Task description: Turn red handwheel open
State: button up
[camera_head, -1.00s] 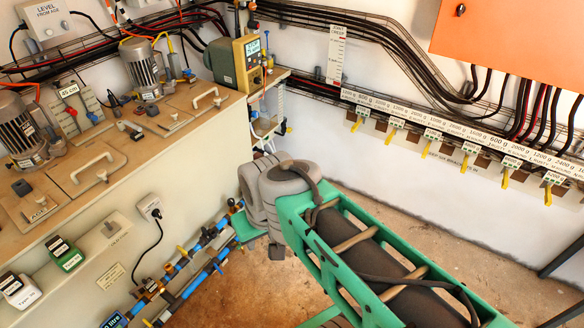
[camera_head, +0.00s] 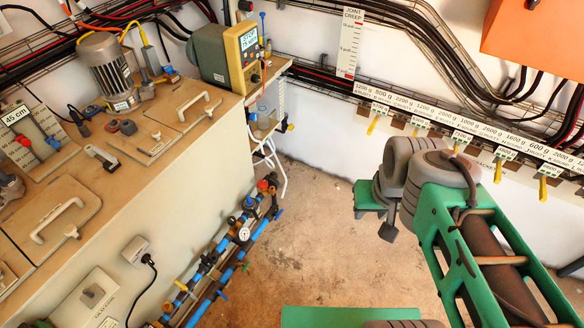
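A small red round part (camera_head: 263,185), perhaps the red handwheel, sits at the far upper end of the blue pipework (camera_head: 225,262) low beside the beige cabinet. It is too small to tell how far it is turned. My arm reaches in from the lower right. My gripper (camera_head: 380,217) shows in part below the grey wrist joints, with a green piece and a dark grey tip. It is to the right of the red part, with a clear gap of floor between them in the picture. Its fingers are mostly hidden, so I cannot tell their opening.
The beige cabinet (camera_head: 165,200) fills the left, with a motor (camera_head: 110,70) and wooden lids on top. A round gauge (camera_head: 244,234) is on the pipework. A white hose (camera_head: 277,165) hangs near the red part. Bare floor (camera_head: 310,225) lies between the pipes and my arm.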

aim_at(262, 184)
jog(key=u, duration=0.25)
jog(key=i, duration=1)
jog(key=u, duration=0.65)
